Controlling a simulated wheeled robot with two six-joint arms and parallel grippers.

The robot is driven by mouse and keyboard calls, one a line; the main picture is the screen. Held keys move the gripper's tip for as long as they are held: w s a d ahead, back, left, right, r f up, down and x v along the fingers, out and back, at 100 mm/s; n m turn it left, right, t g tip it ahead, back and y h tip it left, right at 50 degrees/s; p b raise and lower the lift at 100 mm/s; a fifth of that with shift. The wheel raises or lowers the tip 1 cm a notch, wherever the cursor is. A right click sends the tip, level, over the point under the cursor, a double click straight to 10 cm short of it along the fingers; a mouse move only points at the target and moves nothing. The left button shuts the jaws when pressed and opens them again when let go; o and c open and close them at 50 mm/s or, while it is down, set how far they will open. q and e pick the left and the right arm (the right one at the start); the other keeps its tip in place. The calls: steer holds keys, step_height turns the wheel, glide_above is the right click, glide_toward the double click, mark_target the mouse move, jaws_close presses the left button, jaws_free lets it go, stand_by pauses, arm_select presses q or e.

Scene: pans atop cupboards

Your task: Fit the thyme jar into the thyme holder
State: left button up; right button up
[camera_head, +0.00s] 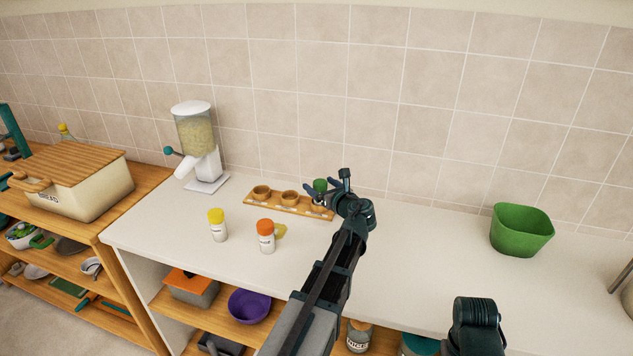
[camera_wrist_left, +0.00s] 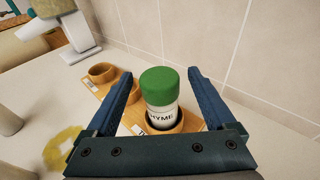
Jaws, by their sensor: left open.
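The thyme jar (camera_wrist_left: 160,97) has a green cap and a white label reading "THYME". It stands upright in the right-hand ring, the thyme holder (camera_wrist_left: 179,126), of a wooden rack. In the head view the jar's green cap (camera_head: 320,185) shows beside my left gripper (camera_head: 335,184). My left gripper is open, with one finger on each side of the jar. In the left wrist view a gap shows between each finger and the cap. The jar's base is hidden inside the ring.
The wooden rack (camera_head: 262,206) has two empty rings to the left. A dispenser (camera_head: 198,145) stands behind left; a green bin (camera_head: 520,230) stands right. The middle counter is clear.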

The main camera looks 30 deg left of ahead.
arm_select(q)
steer(key=p+v, duration=0.1)
steer(key=v, duration=0.9)
steer(key=shift+d+p, duration=0.25)
steer(key=shift+p, duration=0.15)
steer(key=shift+s+r, duration=0.1)
steer(key=shift+r, duration=0.1)
